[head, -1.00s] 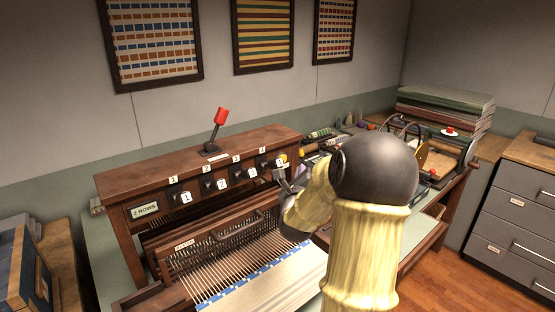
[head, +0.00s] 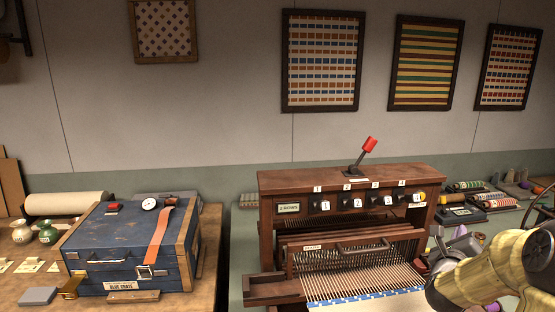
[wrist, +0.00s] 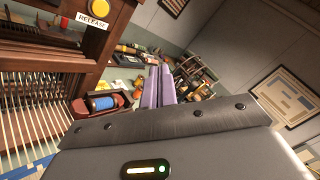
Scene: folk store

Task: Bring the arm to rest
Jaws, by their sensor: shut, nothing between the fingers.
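My gripper (head: 438,236) is at the right of the head view, in front of the right end of the wooden loom (head: 350,184). In the wrist view my gripper's two slim fingers (wrist: 157,88) lie side by side, shut and empty. A yellow round button (wrist: 99,9) above a "RELEASE" label shows at the upper left of the wrist view, apart from the fingers. A lever with a red knob (head: 369,144) leans to the right on top of the loom.
A blue crate (head: 128,240) with an orange strap stands on the left bench. White threads (head: 360,283) stretch across the loom's front. A red holder with a blue spool (wrist: 101,103) sits left of the fingers in the wrist view. Several framed textiles hang on the wall.

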